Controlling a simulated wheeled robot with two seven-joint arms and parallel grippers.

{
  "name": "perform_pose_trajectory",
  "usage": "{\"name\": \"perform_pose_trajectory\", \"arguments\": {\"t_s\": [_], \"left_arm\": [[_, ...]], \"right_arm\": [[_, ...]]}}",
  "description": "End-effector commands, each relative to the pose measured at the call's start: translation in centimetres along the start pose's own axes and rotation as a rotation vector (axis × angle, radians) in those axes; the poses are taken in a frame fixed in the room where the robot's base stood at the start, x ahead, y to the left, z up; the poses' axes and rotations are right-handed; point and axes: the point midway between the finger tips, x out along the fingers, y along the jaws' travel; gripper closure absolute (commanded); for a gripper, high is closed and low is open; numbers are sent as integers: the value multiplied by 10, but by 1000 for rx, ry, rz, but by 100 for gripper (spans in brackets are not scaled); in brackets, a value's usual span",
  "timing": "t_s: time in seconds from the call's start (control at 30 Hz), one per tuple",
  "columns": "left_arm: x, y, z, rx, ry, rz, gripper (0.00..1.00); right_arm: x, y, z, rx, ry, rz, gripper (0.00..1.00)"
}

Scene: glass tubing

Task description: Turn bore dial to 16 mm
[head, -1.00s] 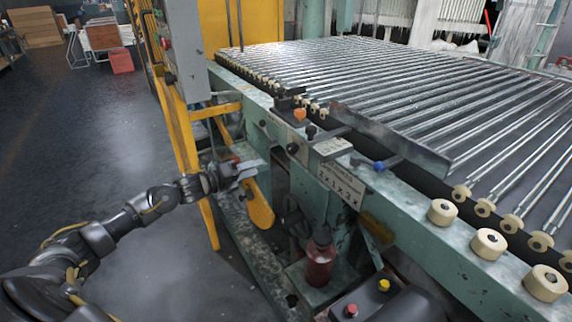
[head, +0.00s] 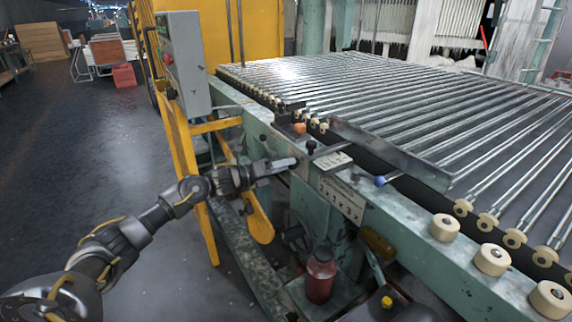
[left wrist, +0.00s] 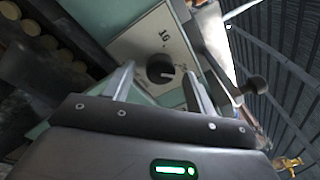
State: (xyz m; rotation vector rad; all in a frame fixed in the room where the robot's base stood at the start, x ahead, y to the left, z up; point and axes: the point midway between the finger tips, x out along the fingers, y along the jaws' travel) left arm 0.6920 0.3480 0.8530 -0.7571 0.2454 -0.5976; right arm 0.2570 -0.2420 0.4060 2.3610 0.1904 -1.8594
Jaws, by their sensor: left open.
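In the left wrist view a black round dial (left wrist: 161,69) with a white pointer line sits on a pale plate (left wrist: 140,45). The number "16" is printed on the plate beside the dial; other marks are too small to read. My left gripper (left wrist: 158,85) is open, with its two fingers on either side of the dial in that view. I cannot tell whether they touch it. In the head view my left gripper (head: 292,162) reaches to the front face of the green machine frame (head: 385,218), and it hides the dial there. My right gripper does not show.
A red bottle (head: 320,275) stands below. A grey control box (head: 183,65) and yellow posts (head: 178,140) stand left. Glass tubes lie on the roller bed behind.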

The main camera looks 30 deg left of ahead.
Motion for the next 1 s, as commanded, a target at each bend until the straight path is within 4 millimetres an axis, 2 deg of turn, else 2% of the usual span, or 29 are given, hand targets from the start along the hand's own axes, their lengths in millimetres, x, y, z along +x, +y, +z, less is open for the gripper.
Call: {"name": "perform_pose_trajectory", "arguments": {"t_s": [0.17, 0.47, 0.8, 1.0], "left_arm": [[13, 0, -1, 0, 2, 0, 44], [15, 0, -1, 0, 2, 1, 44], [14, 1, 0, 0, 1, 2, 89], [14, 1, 0, -12, 0, 1, 89]], "right_arm": [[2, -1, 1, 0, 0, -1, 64], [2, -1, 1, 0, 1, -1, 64], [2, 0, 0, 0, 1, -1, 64], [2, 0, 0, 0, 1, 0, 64]]}}
